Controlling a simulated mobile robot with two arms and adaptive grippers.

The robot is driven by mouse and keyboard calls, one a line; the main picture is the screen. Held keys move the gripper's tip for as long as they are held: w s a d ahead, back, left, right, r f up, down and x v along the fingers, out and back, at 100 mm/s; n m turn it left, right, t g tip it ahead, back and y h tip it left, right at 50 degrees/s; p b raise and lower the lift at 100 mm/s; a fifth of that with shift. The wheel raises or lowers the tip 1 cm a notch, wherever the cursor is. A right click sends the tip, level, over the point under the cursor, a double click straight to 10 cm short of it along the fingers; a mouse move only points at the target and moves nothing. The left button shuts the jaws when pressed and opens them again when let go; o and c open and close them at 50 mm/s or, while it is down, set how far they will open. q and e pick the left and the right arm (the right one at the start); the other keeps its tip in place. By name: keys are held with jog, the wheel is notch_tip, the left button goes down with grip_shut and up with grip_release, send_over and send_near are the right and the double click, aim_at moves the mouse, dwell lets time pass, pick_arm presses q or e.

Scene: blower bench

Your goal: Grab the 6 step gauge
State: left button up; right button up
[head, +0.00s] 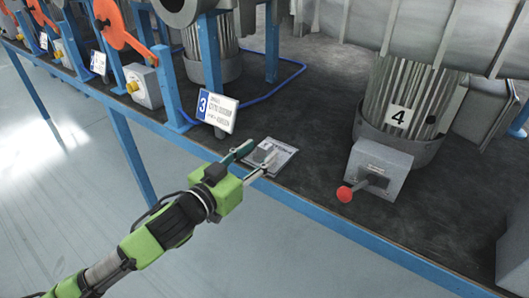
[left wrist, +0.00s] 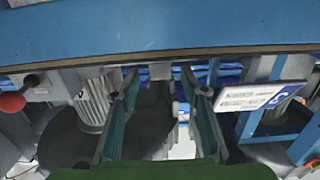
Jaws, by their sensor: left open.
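A small grey metal piece (head: 265,154), which looks like the step gauge, lies on a flat printed card (head: 283,160) near the front edge of the bench. Its steps are too small to make out. My left gripper (head: 258,157) reaches in over the bench edge with its fingers apart. The fingertips are at the piece, one toward each side; I cannot tell whether they touch it. In the left wrist view, a small grey block (left wrist: 160,71) shows between the open teal fingers (left wrist: 162,100), and nothing is gripped. My right gripper is not in view.
The blue bench edge (head: 330,226) runs below my gripper. A sign marked 3 (head: 215,110) stands to the left. A motor marked 4 (head: 399,115) and a grey switch box with a red knob (head: 378,171) stand to the right. Dark bench top is clear between.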

aim_at(262, 149)
pick_arm(q)
jog(key=shift+x, duration=1.55)
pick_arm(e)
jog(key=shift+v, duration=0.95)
pick_arm(q)
jog(key=shift+c, duration=0.4)
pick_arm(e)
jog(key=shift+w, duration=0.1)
pick_arm(q)
grip_shut()
jog(key=shift+r, duration=0.1)
jog(key=shift+r, duration=0.15)
